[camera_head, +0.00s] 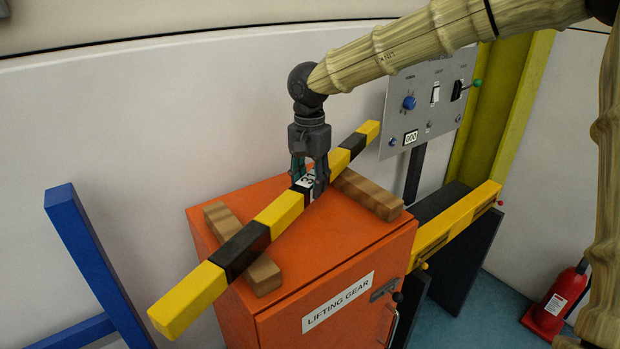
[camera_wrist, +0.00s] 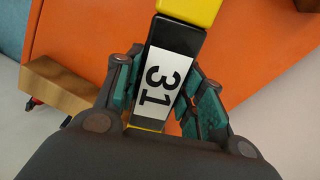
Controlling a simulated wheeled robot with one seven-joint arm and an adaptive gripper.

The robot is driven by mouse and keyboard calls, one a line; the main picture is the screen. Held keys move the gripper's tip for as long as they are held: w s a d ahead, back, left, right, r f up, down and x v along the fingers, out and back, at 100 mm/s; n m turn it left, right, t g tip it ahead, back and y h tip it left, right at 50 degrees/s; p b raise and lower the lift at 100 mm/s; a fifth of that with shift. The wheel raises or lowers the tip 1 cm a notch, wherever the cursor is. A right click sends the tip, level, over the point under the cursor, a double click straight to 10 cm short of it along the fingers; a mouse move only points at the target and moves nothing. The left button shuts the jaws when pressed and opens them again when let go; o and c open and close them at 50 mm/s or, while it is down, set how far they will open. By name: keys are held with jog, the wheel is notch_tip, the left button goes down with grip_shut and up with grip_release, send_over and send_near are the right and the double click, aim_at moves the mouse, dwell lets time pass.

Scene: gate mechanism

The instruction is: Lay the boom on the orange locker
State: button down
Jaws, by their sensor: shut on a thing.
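The boom (camera_head: 275,213) is a long bar striped yellow and black with a white label. My gripper (camera_head: 309,183) is shut on it near its middle, over the top of the orange locker (camera_head: 335,240). The wrist view shows the boom (camera_wrist: 183,10) between the fingers (camera_wrist: 160,95), its label reading 31. The boom slants across the locker, its near end jutting past the left edge, its far end towards the wall. It passes over the left wooden block (camera_head: 262,275). I cannot tell whether the boom touches the blocks.
A blue frame (camera_head: 95,265) stands left of the locker. A grey control panel (camera_head: 425,100) and a yellow post (camera_head: 510,95) stand behind right. A yellow beam (camera_head: 455,225) on dark supports lies right of the locker. A red extinguisher (camera_head: 560,300) stands at far right.

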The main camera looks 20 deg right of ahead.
aim_at(310, 179)
dwell(0.3)
jog(key=c, duration=0.9)
grip_release()
jog(key=shift+f, duration=0.1)
notch_tip(310, 179, up, 12)
jog(key=b, duration=0.3)
